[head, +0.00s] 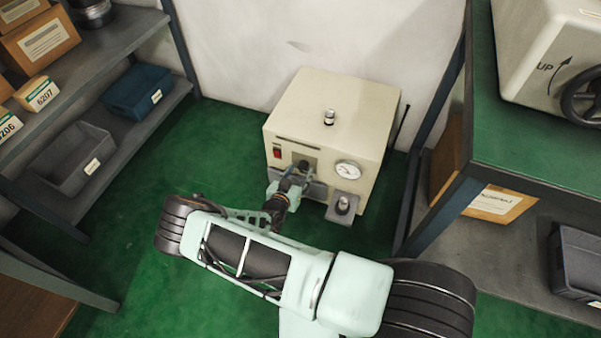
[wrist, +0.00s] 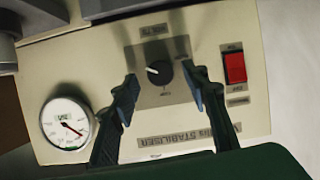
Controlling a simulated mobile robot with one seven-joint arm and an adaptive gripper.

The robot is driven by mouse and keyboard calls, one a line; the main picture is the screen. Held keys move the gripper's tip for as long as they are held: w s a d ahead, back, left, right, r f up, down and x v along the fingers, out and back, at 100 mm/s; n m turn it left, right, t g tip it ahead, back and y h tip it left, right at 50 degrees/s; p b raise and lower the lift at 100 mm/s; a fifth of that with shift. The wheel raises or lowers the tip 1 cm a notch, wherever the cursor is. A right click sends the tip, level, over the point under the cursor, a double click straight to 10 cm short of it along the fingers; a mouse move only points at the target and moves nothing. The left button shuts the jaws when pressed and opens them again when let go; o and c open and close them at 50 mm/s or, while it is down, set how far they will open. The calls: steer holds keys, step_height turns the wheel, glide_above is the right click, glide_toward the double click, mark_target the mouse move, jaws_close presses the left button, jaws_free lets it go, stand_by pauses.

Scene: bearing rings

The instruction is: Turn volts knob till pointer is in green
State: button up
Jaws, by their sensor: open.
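The cream stabiliser box (head: 350,105) stands on the green floor against the wall. In the wrist view its black volts knob (wrist: 161,73), with a white mark, sits on a grey plate. My gripper (wrist: 162,90) is open, with one finger on each side of the knob; I cannot tell whether either touches it. The round white gauge (wrist: 66,124) has a red pointer slanting to the lower right of the picture; its green zone is not clear. In the head view the gauge (head: 347,170) is right of my gripper (head: 297,178), which hides the knob.
A red switch (wrist: 235,68) is on the panel beside the knob. A grey block with a round metal part (head: 343,204) projects below the gauge. Shelves with boxes and bins (head: 70,160) stand left; a green-topped bench (head: 520,140) stands right.

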steer(key=shift+w+d+f, duration=0.25)
steer(key=shift+w, duration=0.4)
jaws_close()
